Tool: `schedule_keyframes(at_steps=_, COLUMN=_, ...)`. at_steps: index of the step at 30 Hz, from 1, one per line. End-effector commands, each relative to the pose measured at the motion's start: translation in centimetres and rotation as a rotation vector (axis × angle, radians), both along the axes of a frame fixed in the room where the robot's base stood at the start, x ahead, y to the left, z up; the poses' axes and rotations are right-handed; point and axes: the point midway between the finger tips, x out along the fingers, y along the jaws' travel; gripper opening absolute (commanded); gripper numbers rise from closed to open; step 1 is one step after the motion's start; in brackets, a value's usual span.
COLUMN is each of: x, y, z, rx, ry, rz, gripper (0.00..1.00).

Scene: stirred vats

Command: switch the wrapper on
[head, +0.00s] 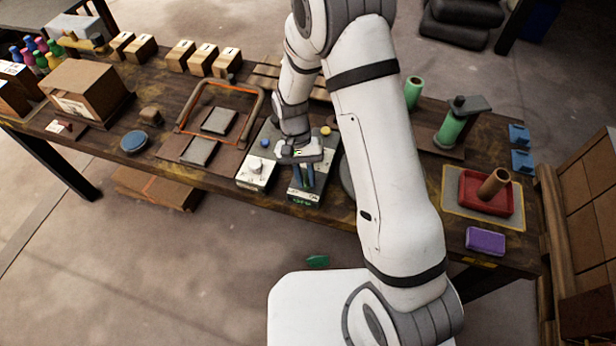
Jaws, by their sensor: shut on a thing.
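Two small control boxes with pale tops and green fronts stand at the table's front edge, a left one (256,175) and a right one (304,197). My gripper (307,182) points down onto the top of the right box. Its fingers are shut on a small control there, which they mostly hide; I cannot tell its position. A blue knob (265,142) and a yellow knob (325,131) sit on the grey panel behind. I cannot tell for sure which machine is the wrapper.
A hinged frame (258,103) with grey pads lies left of the boxes. Cartons (88,88), small boxes (180,55) and bottles (40,60) fill the table's left part. A red tray (468,195) and a purple block (485,241) are at right. My arm hides the middle.

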Motion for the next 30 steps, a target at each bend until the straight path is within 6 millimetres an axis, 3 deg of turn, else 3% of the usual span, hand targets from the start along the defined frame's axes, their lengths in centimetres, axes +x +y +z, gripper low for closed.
schedule_keyframes(at_steps=15, x=-0.46, y=-0.01, z=-0.24, rx=-0.001, ry=0.008, rz=0.410, gripper=0.00)
schedule_keyframes(at_steps=30, x=-0.40, y=0.02, z=-0.10, rx=0.001, ry=0.005, rz=0.539, gripper=0.00)
